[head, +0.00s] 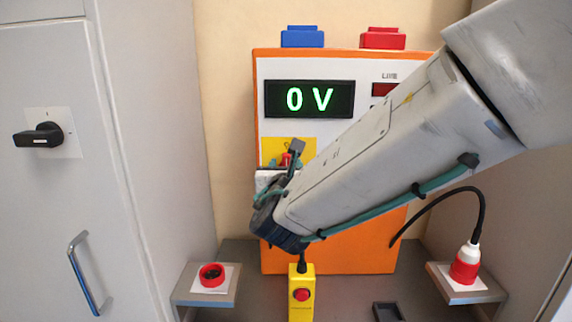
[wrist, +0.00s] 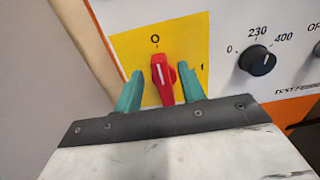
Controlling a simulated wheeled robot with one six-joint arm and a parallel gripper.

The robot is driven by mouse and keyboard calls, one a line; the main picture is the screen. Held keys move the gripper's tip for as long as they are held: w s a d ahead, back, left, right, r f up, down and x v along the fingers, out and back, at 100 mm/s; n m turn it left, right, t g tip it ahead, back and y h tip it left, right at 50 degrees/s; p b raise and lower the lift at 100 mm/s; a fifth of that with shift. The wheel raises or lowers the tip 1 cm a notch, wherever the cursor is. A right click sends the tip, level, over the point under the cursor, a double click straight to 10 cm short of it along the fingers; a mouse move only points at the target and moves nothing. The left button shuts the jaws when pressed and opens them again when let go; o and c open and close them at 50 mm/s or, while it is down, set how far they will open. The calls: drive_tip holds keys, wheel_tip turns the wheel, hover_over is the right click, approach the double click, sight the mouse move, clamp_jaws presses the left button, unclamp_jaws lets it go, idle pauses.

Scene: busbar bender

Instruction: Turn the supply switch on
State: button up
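A red rotary switch (wrist: 161,78) sits on a yellow plate (wrist: 197,40) marked O at the top and I at the right. The white line on its knob points up toward O. My gripper (wrist: 160,74) is open, with one teal finger on each side of the red knob. I cannot tell whether the fingers touch it. In the head view the red switch (head: 286,160) is partly hidden by my gripper. The green display (head: 310,99) above it reads 0 V. A black rotary handle (head: 38,136) on the left cabinet lies horizontal.
A black selector knob (wrist: 257,61) marked 0, 230 and 400 is right of the yellow plate. A yellow box with a red button (head: 301,295) stands in front. A red-and-white plug (head: 467,262) is on the right shelf, and a red ring-shaped part (head: 211,275) on the left shelf.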

drive_tip(key=shift+w, duration=0.8)
clamp_jaws()
drive_tip(key=shift+d+m, duration=0.15)
drive_tip(key=shift+m, duration=0.15)
drive_tip(key=shift+d+f+m, duration=0.4)
drive_tip(key=shift+f+m, duration=0.05)
drive_tip(key=shift+m, duration=2.4)
drive_tip(key=shift+d+f+m, duration=0.4)
drive_tip(key=shift+m, duration=2.5)
drive_tip(key=shift+d+f+m, duration=0.4)
drive_tip(key=shift+f+m, duration=0.05)
drive_tip(key=shift+m, duration=2.4)
